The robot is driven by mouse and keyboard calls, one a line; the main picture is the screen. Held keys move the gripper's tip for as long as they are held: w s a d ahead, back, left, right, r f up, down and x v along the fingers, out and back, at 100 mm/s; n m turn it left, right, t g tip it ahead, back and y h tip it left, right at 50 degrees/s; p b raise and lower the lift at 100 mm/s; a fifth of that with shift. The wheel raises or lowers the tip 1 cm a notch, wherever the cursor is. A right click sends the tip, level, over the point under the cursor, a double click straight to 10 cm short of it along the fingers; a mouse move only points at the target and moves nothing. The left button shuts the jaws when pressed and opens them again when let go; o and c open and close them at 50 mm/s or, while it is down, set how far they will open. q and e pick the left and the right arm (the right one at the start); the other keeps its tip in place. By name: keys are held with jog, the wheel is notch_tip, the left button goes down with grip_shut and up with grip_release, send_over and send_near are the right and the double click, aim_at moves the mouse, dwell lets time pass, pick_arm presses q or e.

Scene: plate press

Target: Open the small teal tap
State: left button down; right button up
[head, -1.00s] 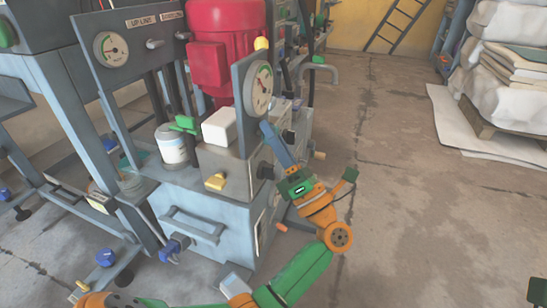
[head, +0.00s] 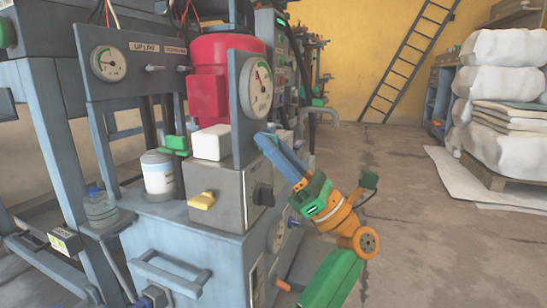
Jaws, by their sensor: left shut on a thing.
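The small teal tap does not show clearly in the head view; I cannot pick it out. My left gripper (head: 265,141) has long blue-grey fingers, a green body and an orange wrist. The fingers point up and left and end at the lower right edge of the grey panel with the large gauge (head: 258,91). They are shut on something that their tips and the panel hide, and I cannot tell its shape. My right gripper is not in view.
A white can (head: 158,176) and a red motor (head: 208,97) stand on the press. Free floor (head: 430,235) lies right, before wrapped stacks (head: 495,100).

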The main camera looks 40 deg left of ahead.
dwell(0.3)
pick_arm(q)
jog(key=c, duration=0.9)
grip_release()
jog(key=shift+a, duration=0.15)
jog(key=shift+f, duration=0.1)
jog(key=v, duration=0.7)
jog(key=shift+p, duration=0.45)
